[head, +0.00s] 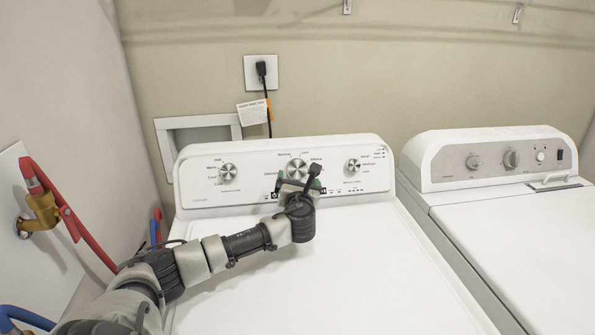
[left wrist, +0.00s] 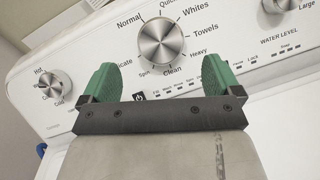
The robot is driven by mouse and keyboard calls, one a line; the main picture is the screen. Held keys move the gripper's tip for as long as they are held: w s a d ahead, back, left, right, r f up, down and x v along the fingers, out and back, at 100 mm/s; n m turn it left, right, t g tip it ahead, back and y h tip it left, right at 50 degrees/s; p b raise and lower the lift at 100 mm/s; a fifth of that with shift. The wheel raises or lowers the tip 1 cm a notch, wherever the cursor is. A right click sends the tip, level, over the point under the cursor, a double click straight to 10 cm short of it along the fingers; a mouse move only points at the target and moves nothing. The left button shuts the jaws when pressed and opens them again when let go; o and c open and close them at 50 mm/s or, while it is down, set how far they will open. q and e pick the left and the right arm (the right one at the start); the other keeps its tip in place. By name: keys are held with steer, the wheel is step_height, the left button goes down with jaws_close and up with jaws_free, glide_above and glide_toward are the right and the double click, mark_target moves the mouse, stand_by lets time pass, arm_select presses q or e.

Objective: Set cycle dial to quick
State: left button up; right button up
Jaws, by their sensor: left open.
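The cycle dial (head: 297,169) is the large silver middle knob on the white washer's control panel. In the left wrist view the cycle dial (left wrist: 162,42) is ringed by labels such as Normal, Quick, Whites, Towels, Heavy, Clean, Spin and Delicate. I cannot tell which label it points to. My left gripper (head: 298,185) is in front of and just below the dial. In the left wrist view its green fingertips (left wrist: 161,78) are spread apart and empty, with the dial just beyond and between them. My right gripper is not in view.
A smaller temperature knob (head: 228,171) is left of the dial and a water level knob (head: 353,165) is right of it. A second white machine (head: 490,160) stands at the right. Red hose (head: 75,225) and a valve are at the left wall.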

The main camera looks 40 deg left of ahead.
mark_target(298, 170)
arm_select(q)
steer(key=shift+x, duration=3.1)
steer(key=shift+f, duration=0.1)
steer(key=c, duration=0.9)
